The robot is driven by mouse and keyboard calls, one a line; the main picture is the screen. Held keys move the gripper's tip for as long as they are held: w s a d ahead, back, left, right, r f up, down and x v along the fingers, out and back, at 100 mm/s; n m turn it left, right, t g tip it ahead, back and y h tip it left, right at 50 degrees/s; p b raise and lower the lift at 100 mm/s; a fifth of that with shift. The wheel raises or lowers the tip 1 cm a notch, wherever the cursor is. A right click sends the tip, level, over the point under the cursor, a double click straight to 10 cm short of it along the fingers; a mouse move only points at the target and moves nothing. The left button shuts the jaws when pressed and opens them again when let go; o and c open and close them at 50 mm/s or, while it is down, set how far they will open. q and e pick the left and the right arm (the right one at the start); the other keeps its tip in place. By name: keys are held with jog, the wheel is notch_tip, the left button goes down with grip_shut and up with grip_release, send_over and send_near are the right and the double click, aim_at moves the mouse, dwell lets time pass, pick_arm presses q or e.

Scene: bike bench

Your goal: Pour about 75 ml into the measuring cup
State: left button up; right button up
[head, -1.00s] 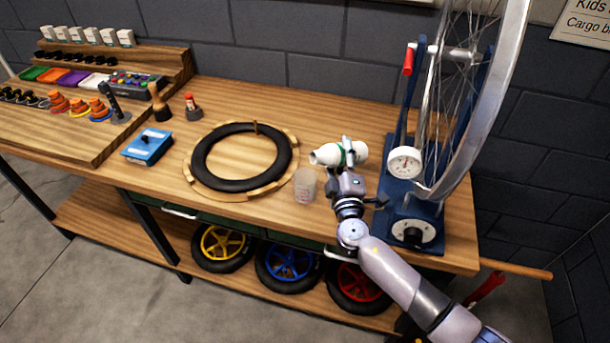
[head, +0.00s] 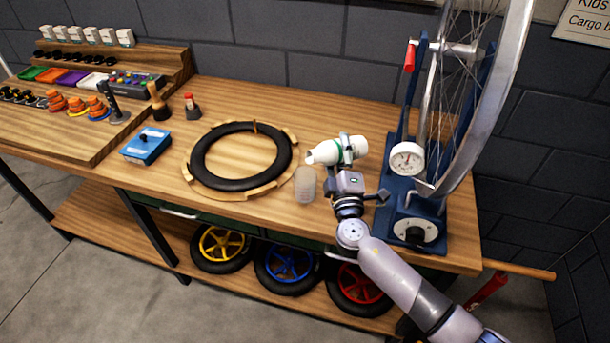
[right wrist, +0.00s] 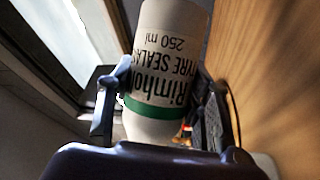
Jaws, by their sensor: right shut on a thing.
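A white bottle (head: 328,151) with a green band is held by my right gripper (head: 346,150) above the bench. The bottle lies tilted, its narrow mouth pointing left and slightly down over the cup. The clear measuring cup (head: 305,186) stands upright on the bench just below and left of the bottle mouth. I cannot make out a liquid level or a stream. My left gripper is not in view.
A black tyre (head: 241,186) lies in a round wooden holder left of the cup. A blue truing stand (head: 419,210) with a wheel and dial gauge stands right of my arm. A blue box (head: 146,146) and small bottles stand farther left. The bench behind the tyre is clear.

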aim_at(338, 154)
jog(key=shift+a+r+n+t+y+b, duration=0.1)
jog(key=shift+r+n+t+y+b, duration=0.35)
jog(key=shift+r+n+b, duration=0.55)
dwell(0.8)
jog(key=shift+a+f, duration=0.15)
jog(key=shift+a, duration=0.1)
dwell(0.4)
jog(key=shift+s+r+n+b, duration=0.25)
jog(key=shift+n+b, duration=0.2)
jog(key=shift+n, duration=0.15)
jog(key=shift+a+r+n+t+b, duration=0.25)
jog(key=shift+r+n+b, duration=0.1)
jog(key=shift+n, duration=0.15)
dwell(1.0)
